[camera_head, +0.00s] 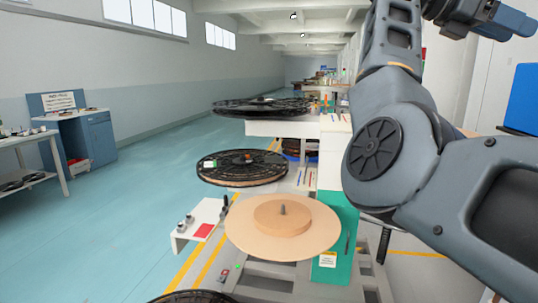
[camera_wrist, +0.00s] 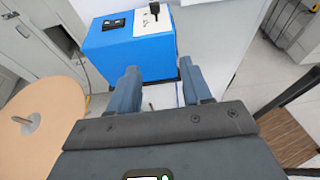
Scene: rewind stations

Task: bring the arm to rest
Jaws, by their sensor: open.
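My gripper (camera_wrist: 160,88) shows in the wrist view with its two blue-grey fingers apart and nothing between them. A blue box (camera_wrist: 128,48) with a white panel lies beyond the fingertips, apart from them as far as I can tell. In the head view my arm is raised and bent on the right side, and its end reaches the top right corner; the fingertips are not clear there. A blue box (camera_head: 521,98) also shows at the right edge of the head view.
A tan disc (camera_head: 282,226) with a raised hub sits on the station in front. Black reels (camera_head: 243,167) stand behind it, one higher up (camera_head: 262,107). A white side shelf (camera_head: 200,222) holds small items. A blue cabinet (camera_head: 88,137) stands at left.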

